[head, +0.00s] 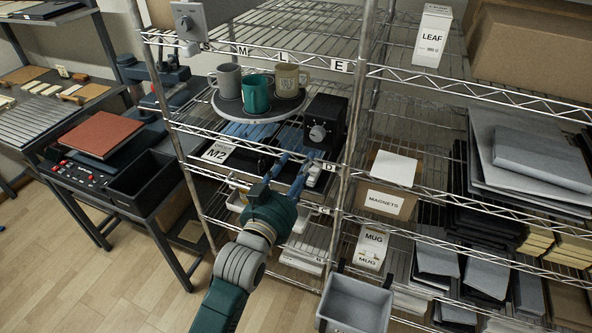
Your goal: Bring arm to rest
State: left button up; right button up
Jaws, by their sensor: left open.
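My left gripper (294,162) is in front of the wire shelf rack, with its two blue fingers apart and pointing into the shelf below the mugs. I see nothing held between the fingers. A grey mug (228,82), a teal mug (256,95) and a tan mug (287,80) stand upright on a round grey tray (258,115) above and beyond the gripper. A black box with a dial (327,122) stands to the right of the tray, close above the fingertips. My right gripper does not show.
Wire shelf posts and front rails surround the gripper closely. A grey bin (354,305) hangs low at the front. A MAGNETS box (384,203) and a MUG box (371,250) sit on shelves at right. A dark bench with a red plate (103,134) stands left. Open floor lies lower left.

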pick_arm(q)
jog(key=shift+s+a, duration=0.2)
jog(key=shift+s, duration=0.3)
notch_tip(320, 180, down, 20)
jog(key=s+a+g+y, duration=0.1)
jog(key=s+a+g, duration=0.1)
jog(key=g, duration=0.2)
jog(key=s+a+f+g+y, duration=0.1)
jog(key=s+a+f, duration=0.15)
jog(key=f, duration=0.45)
jog(key=s+a+f+n+g, duration=0.15)
jog(key=s+f, duration=0.25)
jog(key=f, duration=0.4)
jog(key=s+a+f+g+y, duration=0.1)
jog(key=s+f+g, duration=0.1)
jog(key=s+f, duration=0.35)
jog(key=s+a+f+g+y, duration=0.1)
jog(key=s+a+f, duration=0.3)
jog(key=s+f, duration=0.4)
jog(key=s+a+f+n+g+b, duration=0.1)
jog(key=s+a+f+g, duration=0.3)
jog(key=s+f, duration=0.5)
jog(key=s+a+f+g+y, duration=0.1)
jog(key=s+a+f, duration=0.3)
jog(key=s, duration=1.7)
notch_tip(320, 180, down, 4)
jog(key=shift+a+f+n+g+y+b, duration=0.2)
jog(key=shift+a+n+g+y+b, duration=0.15)
jog(key=shift+g, duration=0.5)
jog(key=shift+w, duration=0.1)
